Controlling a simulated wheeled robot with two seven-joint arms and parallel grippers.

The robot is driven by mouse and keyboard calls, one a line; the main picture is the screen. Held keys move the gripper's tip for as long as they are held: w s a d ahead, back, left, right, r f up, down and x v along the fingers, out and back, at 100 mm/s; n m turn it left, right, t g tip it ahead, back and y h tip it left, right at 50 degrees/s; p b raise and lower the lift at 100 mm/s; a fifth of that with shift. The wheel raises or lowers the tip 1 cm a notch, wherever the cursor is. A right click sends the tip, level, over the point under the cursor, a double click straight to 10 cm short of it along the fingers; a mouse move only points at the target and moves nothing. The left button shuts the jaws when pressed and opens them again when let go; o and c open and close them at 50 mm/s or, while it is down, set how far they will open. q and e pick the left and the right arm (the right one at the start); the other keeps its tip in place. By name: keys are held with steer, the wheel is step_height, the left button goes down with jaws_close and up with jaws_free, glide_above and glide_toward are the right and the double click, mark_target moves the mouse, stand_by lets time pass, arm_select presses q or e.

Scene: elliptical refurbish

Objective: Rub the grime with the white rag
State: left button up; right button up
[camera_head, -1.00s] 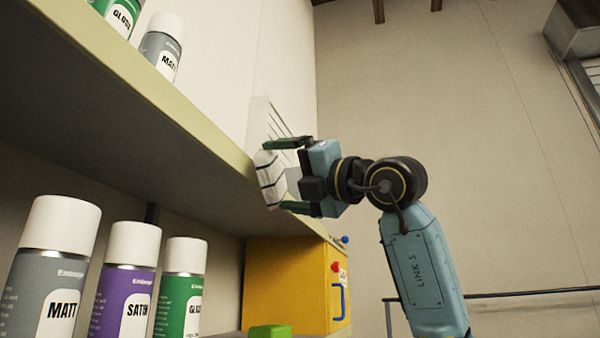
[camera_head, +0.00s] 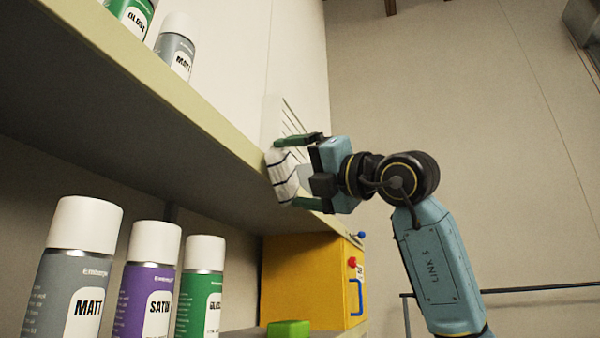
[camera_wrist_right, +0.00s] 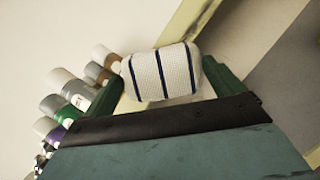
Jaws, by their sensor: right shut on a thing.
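The white rag (camera_head: 281,174) with dark blue stripes is bunched between the green fingers of my right gripper (camera_head: 297,172). The gripper is shut on it at the front edge of the upper shelf, and from the head view I cannot tell whether the rag touches the shelf. In the right wrist view the rag (camera_wrist_right: 162,73) fills the space between the fingertips (camera_wrist_right: 165,80), with the pale shelf edge (camera_wrist_right: 190,30) just beyond. I cannot make out the grime in either view. My left gripper is not in view.
Spray cans, grey (camera_head: 75,270), purple (camera_head: 147,285) and green (camera_head: 201,290), stand on the lower shelf. A yellow box (camera_head: 300,280) and a green block (camera_head: 288,329) are to their right. More cans (camera_head: 175,47) stand on the upper shelf (camera_head: 190,85). A clear slatted panel (camera_head: 285,118) is behind the gripper.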

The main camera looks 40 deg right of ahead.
mark_target(298, 182)
steer(key=shift+w+a, duration=0.25)
steer(key=shift+w, duration=0.35)
steer(key=shift+d, duration=0.1)
steer(key=shift+w+d+p, duration=0.25)
steer(key=shift+w+d, duration=0.15)
steer(key=shift+d, duration=0.4)
steer(key=shift+w+d+p, duration=0.25)
steer(key=shift+w+d, duration=0.15)
steer(key=shift+d, duration=0.35)
steer(key=w+d+p, duration=0.4)
steer(key=d, duration=0.5)
steer(key=shift+w+p, duration=0.4)
